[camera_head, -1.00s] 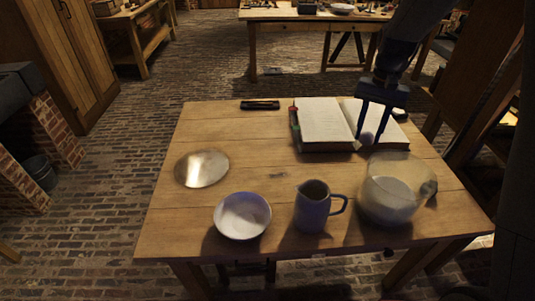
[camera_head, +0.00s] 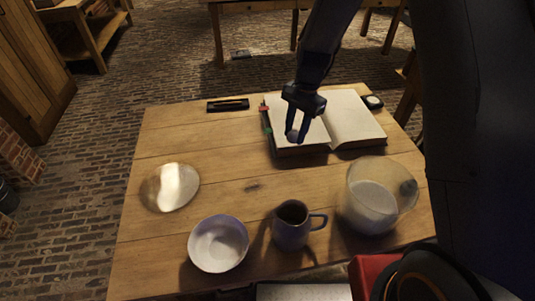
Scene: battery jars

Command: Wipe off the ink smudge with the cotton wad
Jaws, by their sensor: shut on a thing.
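My gripper (camera_head: 298,138) is shut on a small pale cotton wad (camera_head: 292,135). It holds the wad low at the left page of an open book (camera_head: 347,118), near that page's front edge. I cannot tell whether the wad touches the page. The book lies at the back right of the wooden table, and its right page is bare in view. No ink smudge can be made out; the gripper and wad cover part of the left page.
A glass jar with white contents (camera_head: 372,205), a dark pitcher (camera_head: 291,226) and a white bowl (camera_head: 218,243) stand along the front. A shiny round plate (camera_head: 170,187) lies at left and a black tray (camera_head: 228,105) at the back. The table's middle is clear.

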